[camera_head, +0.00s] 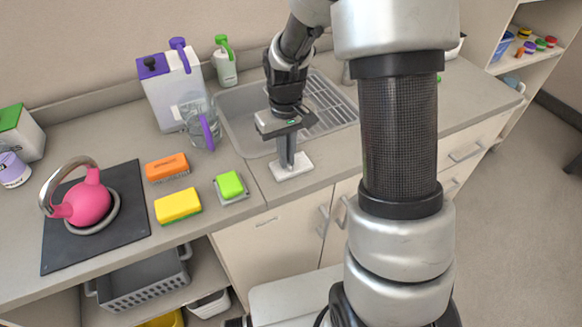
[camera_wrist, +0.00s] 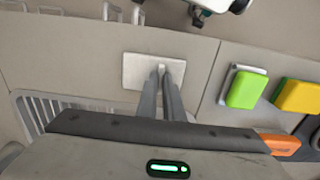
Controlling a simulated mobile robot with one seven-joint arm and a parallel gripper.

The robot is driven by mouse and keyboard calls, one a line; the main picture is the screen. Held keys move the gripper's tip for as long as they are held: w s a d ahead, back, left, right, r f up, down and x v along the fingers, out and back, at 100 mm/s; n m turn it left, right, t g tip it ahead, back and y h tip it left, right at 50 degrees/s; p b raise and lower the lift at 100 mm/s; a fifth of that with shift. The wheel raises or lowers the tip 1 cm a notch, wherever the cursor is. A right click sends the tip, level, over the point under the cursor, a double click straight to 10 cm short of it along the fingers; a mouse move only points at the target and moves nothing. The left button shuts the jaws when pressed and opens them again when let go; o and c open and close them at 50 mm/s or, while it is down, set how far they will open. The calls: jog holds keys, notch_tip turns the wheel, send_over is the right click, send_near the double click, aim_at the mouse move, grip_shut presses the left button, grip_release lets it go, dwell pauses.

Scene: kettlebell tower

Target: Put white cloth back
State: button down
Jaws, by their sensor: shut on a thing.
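The white cloth (camera_head: 301,171) is a flat, pale rectangle at the front edge of the counter, just in front of the sink. My gripper (camera_head: 288,162) points down onto it with the fingers close together, shut on the cloth's middle. In the wrist view the white cloth (camera_wrist: 138,70) lies spread out beyond the fingertips (camera_wrist: 161,72). The pinched part is mostly hidden between the fingers. I cannot tell whether the cloth touches the counter.
Left of the cloth, a green sponge (camera_head: 230,184) lies on a grey piece, with yellow (camera_head: 178,206) and orange (camera_head: 167,167) sponges beyond. A sink (camera_head: 247,140) lies behind. A glass jug (camera_head: 203,126) and pink kettlebell (camera_head: 82,203) stand left. Counter right of the sink is partly hidden.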

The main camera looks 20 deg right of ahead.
jog(key=c, duration=1.7)
grip_release()
jog(key=c, duration=0.4)
notch_tip(320, 180, up, 9)
jog(key=p, duration=0.6)
jog(key=shift+p, duration=0.3)
